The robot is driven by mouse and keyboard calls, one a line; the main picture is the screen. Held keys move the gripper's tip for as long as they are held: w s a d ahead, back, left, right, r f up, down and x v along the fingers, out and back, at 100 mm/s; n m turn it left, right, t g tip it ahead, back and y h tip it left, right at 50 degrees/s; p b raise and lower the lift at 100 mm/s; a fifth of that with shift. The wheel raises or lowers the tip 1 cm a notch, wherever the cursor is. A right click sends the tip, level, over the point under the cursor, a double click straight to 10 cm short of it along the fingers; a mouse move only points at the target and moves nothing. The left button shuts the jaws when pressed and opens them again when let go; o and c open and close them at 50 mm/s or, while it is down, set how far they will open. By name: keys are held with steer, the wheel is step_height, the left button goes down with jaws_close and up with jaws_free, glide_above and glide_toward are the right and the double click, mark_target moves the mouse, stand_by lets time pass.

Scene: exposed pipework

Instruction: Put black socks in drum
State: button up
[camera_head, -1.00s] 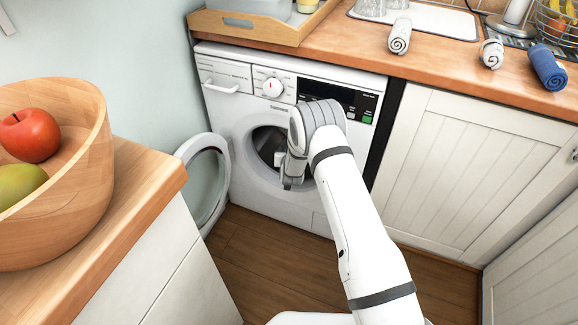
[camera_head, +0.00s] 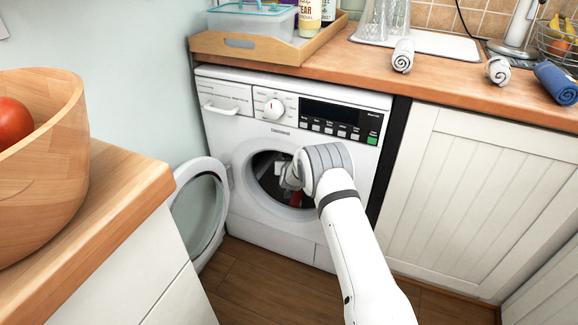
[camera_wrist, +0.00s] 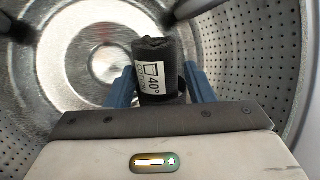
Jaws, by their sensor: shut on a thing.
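The black socks (camera_wrist: 158,62) are a rolled bundle with a white label reading 40°. In the wrist view they sit between the blue fingers of my gripper (camera_wrist: 160,88), which is shut on them. The perforated steel drum (camera_wrist: 246,62) surrounds them, so the gripper is inside the drum. In the head view my gripper (camera_head: 290,178) reaches through the round opening of the white washing machine (camera_head: 249,124). The socks cannot be made out there. The machine's round door (camera_head: 200,212) stands open to the left.
White rolled bundles (camera_head: 403,56) (camera_head: 498,70) and a blue one (camera_head: 556,83) lie on the wooden worktop. A wooden tray (camera_head: 250,48) stands above the machine. A wooden bowl (camera_head: 45,160) sits on the left counter, close to the open door.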

steer(key=o, duration=1)
steer(key=shift+o, duration=0.2)
steer(key=shift+s, duration=0.1)
steer(key=p+v, duration=0.2)
steer(key=v, duration=0.5)
steer(key=shift+s+r, duration=0.2)
steer(key=shift+s, duration=0.1)
steer(key=shift+s, duration=0.1)
